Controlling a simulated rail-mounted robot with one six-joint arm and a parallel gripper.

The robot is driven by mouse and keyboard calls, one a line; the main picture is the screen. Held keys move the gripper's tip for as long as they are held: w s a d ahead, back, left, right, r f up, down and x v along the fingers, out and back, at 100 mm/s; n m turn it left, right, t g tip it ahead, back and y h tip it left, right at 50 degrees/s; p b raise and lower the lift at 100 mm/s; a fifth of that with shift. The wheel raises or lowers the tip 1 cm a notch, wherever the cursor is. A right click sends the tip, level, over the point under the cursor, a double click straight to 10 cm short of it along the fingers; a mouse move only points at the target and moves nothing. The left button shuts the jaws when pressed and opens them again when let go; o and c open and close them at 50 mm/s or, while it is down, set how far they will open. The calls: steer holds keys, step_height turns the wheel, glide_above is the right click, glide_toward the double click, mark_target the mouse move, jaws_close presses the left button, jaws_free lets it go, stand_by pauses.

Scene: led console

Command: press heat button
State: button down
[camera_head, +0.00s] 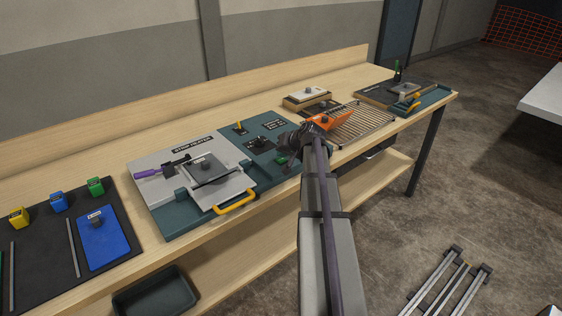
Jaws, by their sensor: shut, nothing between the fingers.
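The strip heater (190,166) is a pale metal unit with a purple-handled lever and a yellow handle at its front, on a teal base on the bench. To its right the teal control panel (238,127) carries a yellow knob, dark labelled plates and a small green part (281,160) that may be the heat button; its label is too small to read. My gripper (293,141) is at the panel's right end, close to the green part. It is shut and empty. My wrist hides part of the panel, and I cannot tell whether the fingertips touch anything.
A wire rack (362,125) with an orange piece (328,121) stands right of my gripper. A wooden block (307,97) lies behind. A black mat (48,250) with coloured blocks and a blue plate (103,238) is at left. A dark tray (155,293) sits below.

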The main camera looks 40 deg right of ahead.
steer(key=shift+f+b, duration=0.4)
stand_by(0.5)
steer(key=shift+r, duration=0.1)
steer(key=shift+r+p, duration=0.8)
steer(key=shift+p, duration=0.05)
step_height(320, 180, up, 5)
steer(key=p, duration=0.5)
stand_by(0.6)
